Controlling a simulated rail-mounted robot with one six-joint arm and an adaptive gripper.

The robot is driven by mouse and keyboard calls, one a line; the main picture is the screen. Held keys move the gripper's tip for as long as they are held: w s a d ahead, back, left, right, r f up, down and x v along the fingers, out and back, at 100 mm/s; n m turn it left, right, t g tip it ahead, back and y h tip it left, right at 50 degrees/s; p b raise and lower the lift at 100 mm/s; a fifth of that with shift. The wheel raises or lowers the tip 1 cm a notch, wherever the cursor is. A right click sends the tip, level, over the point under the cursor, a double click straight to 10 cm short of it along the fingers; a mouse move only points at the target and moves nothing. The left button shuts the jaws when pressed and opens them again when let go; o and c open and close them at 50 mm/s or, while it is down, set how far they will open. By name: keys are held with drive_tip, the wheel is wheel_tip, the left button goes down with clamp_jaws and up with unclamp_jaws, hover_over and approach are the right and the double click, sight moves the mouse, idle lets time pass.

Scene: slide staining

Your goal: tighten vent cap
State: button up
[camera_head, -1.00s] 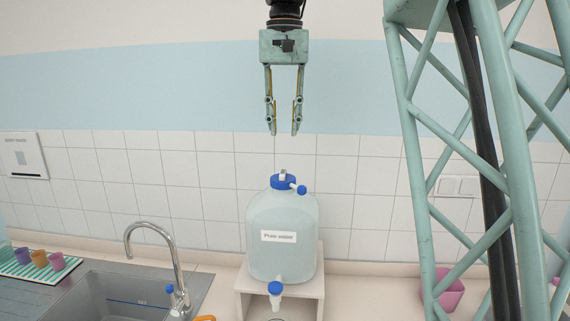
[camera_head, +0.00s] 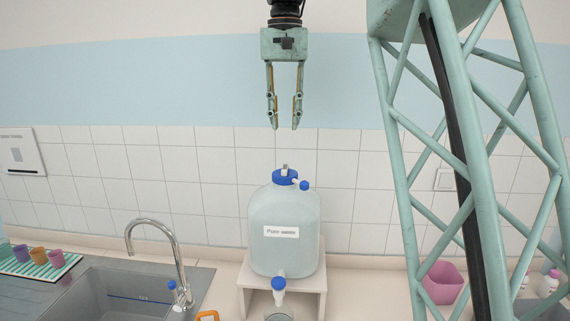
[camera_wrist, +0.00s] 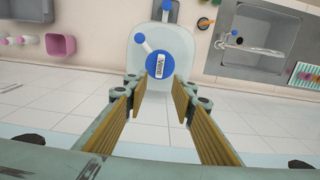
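The vent cap (camera_head: 285,175) is a blue cap on top of the pure water carboy (camera_head: 284,232), a translucent white container with a label. A small white spout with a blue end sticks out to the right of the cap. My gripper (camera_head: 284,127) is open and empty, pointing down above the carboy, with a clear gap to the cap. In the wrist view the blue cap (camera_wrist: 160,66) shows between and beyond the open fingers (camera_wrist: 158,95), with a white fitting across its middle. The cap's threads are hidden.
The carboy stands on a small stand (camera_head: 312,283) with a blue-handled tap (camera_head: 279,285) at its front. A sink with a faucet (camera_head: 172,255) is at left, with colored cups (camera_head: 38,256) beyond it. A pink bin (camera_head: 441,282) stands at right.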

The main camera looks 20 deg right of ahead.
sight(285, 167)
drive_tip(key=shift+f+b, duration=0.4)
drive_tip(key=shift+f, duration=6.25)
clamp_jaws()
